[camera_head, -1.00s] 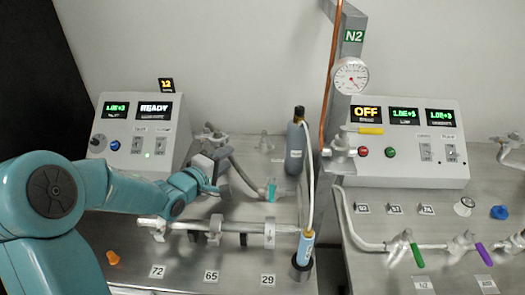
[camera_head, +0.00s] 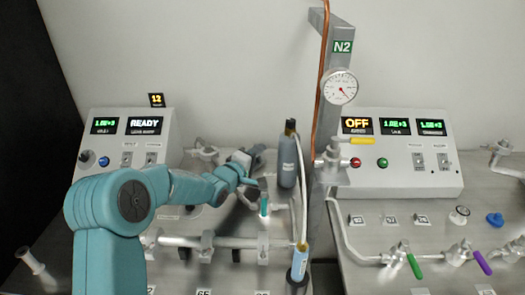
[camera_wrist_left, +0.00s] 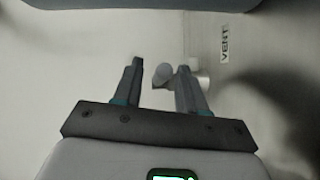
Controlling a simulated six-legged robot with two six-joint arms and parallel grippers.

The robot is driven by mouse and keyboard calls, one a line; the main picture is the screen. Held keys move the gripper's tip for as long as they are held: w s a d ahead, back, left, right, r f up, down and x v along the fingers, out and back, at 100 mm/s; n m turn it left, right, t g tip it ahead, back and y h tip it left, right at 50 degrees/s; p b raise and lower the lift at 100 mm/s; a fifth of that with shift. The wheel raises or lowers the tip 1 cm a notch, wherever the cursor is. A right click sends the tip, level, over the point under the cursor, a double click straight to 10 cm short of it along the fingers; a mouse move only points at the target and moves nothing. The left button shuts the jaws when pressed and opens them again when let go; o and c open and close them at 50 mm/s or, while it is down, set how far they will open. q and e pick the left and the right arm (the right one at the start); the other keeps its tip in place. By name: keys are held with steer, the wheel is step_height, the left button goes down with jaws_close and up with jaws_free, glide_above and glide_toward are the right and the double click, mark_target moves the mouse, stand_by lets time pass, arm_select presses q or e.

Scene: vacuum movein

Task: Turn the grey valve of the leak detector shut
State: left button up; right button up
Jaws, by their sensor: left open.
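My left gripper (camera_head: 259,152) reaches in over the left bench, near the back wall and left of the dark bottle. In the left wrist view it is open (camera_wrist_left: 160,67), its two fingers apart. A small grey valve (camera_wrist_left: 163,74) with a rounded knob shows between and just beyond the fingertips; I cannot tell if they touch it. A VENT label (camera_wrist_left: 225,42) is on the surface to its right. In the head view the gripper hides this valve. The leak detector box (camera_head: 97,148) reading READY stands at the left. My right gripper is not in view.
A dark grey bottle (camera_head: 288,165) stands close right of the gripper, beside the metal post (camera_head: 323,180). A horizontal pipe (camera_head: 225,242) crosses the front bench. Another grey fitting (camera_head: 204,151) stands left of the gripper.

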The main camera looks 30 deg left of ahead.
arm_select(q)
steer(key=shift+w+d+f, duration=0.1)
steer(key=shift+w, duration=0.65)
steer(key=shift+w+d+f, duration=0.1)
steer(key=shift+w, duration=0.6)
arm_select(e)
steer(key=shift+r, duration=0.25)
